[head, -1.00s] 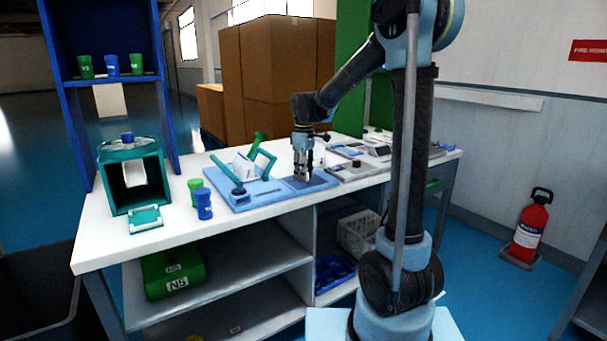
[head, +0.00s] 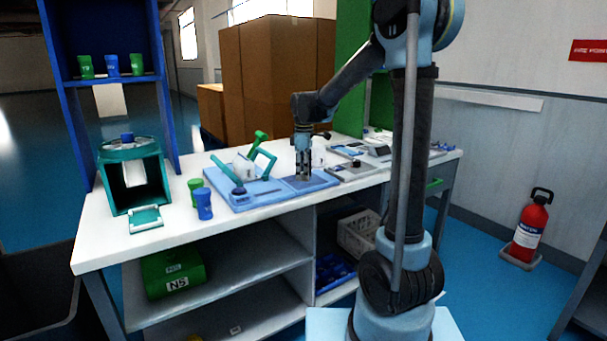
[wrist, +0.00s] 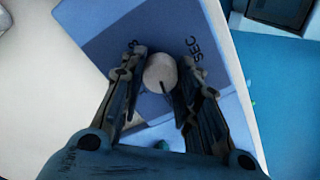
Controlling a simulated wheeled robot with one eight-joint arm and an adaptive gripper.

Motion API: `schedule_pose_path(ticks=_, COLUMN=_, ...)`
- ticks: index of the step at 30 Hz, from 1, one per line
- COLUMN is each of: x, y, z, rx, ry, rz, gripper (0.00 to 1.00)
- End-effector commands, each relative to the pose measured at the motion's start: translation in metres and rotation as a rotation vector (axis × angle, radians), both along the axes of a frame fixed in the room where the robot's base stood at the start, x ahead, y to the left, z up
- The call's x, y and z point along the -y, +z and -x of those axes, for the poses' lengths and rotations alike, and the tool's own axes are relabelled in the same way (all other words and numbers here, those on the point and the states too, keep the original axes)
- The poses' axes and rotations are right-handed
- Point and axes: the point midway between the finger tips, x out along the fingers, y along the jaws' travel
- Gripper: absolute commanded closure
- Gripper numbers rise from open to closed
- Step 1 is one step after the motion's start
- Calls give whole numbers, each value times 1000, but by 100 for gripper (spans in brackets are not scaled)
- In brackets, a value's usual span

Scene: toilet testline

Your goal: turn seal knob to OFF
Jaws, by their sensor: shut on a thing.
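The seal knob (wrist: 160,68) is a round, pale grey knob with a dark line on its lower part, on a blue panel (wrist: 125,25). My gripper (wrist: 158,88) is shut on the knob, with one finger on its left and one on its right. Dark letters reading "SEC" show to the right of the knob; lettering on the left is partly hidden by a finger. In the head view, my gripper (head: 303,177) points straight down at the right part of the blue board (head: 262,198), and the knob is hidden there.
A teal handle frame (head: 264,161) stands on the board, left of my gripper. Blue (head: 204,204) and green (head: 195,186) cups stand left of the board. Grey devices (head: 352,170) lie close on the right.

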Motion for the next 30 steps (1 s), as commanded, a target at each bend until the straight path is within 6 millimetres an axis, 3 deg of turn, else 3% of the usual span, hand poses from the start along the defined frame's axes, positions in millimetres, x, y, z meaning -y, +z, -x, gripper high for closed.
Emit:
schedule_pose_path(ticks=1, x=2, y=0, z=-1, rx=1, ry=-2, rz=4, gripper=94)
schedule_pose_path(ticks=2, x=2, y=0, z=-1, rx=1, ry=-2, rz=4, gripper=63)
schedule_pose_path(ticks=4, x=2, y=0, z=-1, rx=1, ry=-2, rz=3, gripper=50)
schedule_pose_path(ticks=17, x=1, y=5, z=0, rx=1, ry=-1, rz=1, gripper=50)
schedule_pose_path(ticks=23, x=1, y=30, z=0, rx=1, ry=-1, rz=1, gripper=50)
schedule_pose_path(ticks=30, x=1, y=73, z=-1, rx=0, ry=-1, rz=2, gripper=50)
